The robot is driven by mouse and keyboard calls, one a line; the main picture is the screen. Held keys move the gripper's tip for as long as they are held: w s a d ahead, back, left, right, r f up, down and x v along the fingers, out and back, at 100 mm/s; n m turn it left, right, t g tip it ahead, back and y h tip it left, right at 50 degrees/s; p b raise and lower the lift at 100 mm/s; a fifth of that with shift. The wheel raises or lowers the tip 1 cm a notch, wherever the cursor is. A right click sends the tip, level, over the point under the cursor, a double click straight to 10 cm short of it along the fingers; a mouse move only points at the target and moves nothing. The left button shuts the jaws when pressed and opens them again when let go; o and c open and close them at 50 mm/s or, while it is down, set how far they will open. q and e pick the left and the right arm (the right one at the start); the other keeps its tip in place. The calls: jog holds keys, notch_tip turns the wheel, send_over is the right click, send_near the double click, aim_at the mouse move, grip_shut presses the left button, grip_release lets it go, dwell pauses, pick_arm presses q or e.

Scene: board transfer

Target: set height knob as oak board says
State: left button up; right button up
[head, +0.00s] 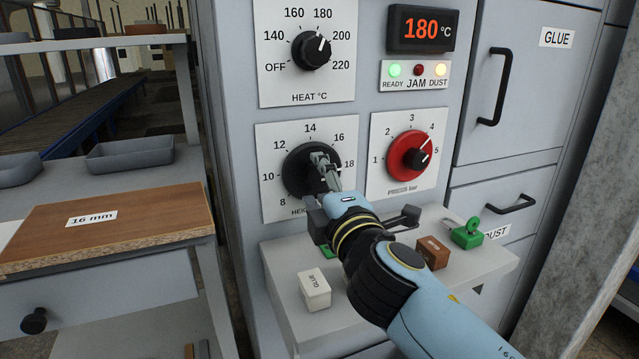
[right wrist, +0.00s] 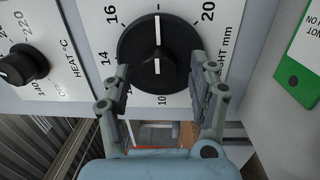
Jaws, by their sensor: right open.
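The black height knob (head: 297,164) is on the machine front, its dial marked from 8 upward. The oak board (head: 106,226) lies on the left bench and carries a label reading 16 mm. My right gripper (head: 322,163) is in front of the knob and covers part of it. In the right wrist view, the open fingers of this gripper (right wrist: 158,78) stand either side of the lower knob (right wrist: 137,42). I cannot tell whether they touch it. The white pointer faces the top there, between 16 and 20, about where 18 lies. My left gripper is out of view.
The heat knob (head: 312,50) sits above, and the red pressure knob (head: 403,158) is close on the right. The display (head: 423,29) reads 180 °C.

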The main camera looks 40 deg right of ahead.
jog(key=v, duration=0.7)
jog(key=shift+s, duration=0.15)
jog(key=shift+a+f, duration=0.1)
